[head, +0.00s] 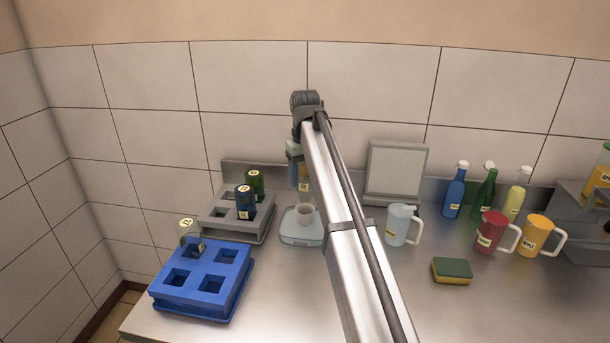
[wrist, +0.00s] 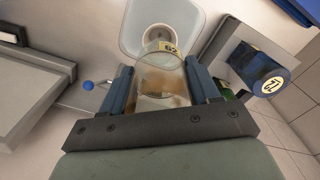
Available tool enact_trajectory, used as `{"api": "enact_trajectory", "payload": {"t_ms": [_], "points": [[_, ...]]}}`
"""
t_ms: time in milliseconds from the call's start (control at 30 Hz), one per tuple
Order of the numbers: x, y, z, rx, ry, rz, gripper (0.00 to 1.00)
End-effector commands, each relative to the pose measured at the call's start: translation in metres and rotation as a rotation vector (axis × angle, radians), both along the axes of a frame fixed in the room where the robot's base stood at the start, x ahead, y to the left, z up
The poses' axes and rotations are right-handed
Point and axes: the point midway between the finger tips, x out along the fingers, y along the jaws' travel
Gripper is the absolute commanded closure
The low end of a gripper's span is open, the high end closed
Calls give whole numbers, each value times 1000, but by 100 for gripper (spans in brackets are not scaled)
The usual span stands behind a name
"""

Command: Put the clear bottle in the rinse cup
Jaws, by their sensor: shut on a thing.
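My gripper (wrist: 160,76) is shut on a see-through bottle (wrist: 162,88) with a yellow label, seen between its two blue fingers in the wrist view. In the head view my arm hides most of the gripper, and part of the held bottle (head: 303,183) shows beside it. The rinse cup (head: 305,214) is a small pale cup on a light grey base (head: 300,236). In the wrist view the cup (wrist: 160,37) lies just beyond the bottle's far end. In the head view the bottle is above the cup, with a gap between them.
A blue rack (head: 208,292) holds another see-through bottle (head: 189,232). A grey rack (head: 225,228) behind it holds a blue bottle (head: 245,202) and a green bottle (head: 255,182).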

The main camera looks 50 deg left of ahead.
Motion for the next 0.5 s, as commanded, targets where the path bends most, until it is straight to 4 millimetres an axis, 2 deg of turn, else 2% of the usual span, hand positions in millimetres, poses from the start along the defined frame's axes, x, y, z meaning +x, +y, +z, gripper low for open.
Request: {"api": "enact_trajectory", "payload": {"t_ms": [500], "points": [[0, 0, -16, 0, 0, 0, 75]]}}
